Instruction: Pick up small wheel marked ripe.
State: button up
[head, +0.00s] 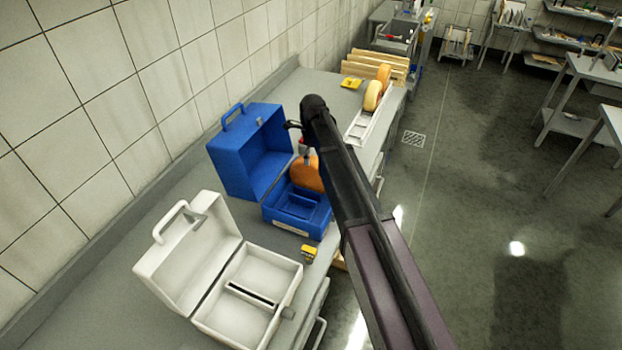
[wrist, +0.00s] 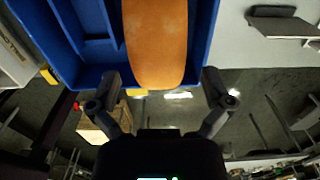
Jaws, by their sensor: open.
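An orange cheese wheel (head: 306,174) stands on edge in the open blue case (head: 297,208), partly hidden by my arm. In the wrist view the orange wheel (wrist: 155,42) rises from the blue case (wrist: 62,45) just ahead of my gripper (wrist: 162,80). My gripper is open, with one finger to each side of the wheel's near end, and no contact shows. Two more wheels, a yellow-orange one (head: 372,96) and an orange one (head: 384,74), stand in a pale rack farther back. No ripeness mark is readable on any wheel.
An open white case (head: 262,285) stands nearer on the grey counter (head: 110,283). A small yellow object (head: 308,251) sits near the counter's front edge. The pale rack (head: 358,130) and wooden boards (head: 378,66) are farther back. The tiled wall (head: 130,85) bounds the counter's left side.

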aim_at(311, 167)
dwell(0.4)
jog(key=shift+a+f+b, duration=0.15)
jog(key=shift+f+b, duration=2.45)
jog(key=shift+f, duration=0.05)
jog(key=c, duration=1.2)
jog(key=shift+o, duration=0.2)
jog(key=shift+r, duration=0.15)
notch_tip(311, 167, up, 10)
jog(key=p, duration=1)
jog(key=shift+s, duration=0.1)
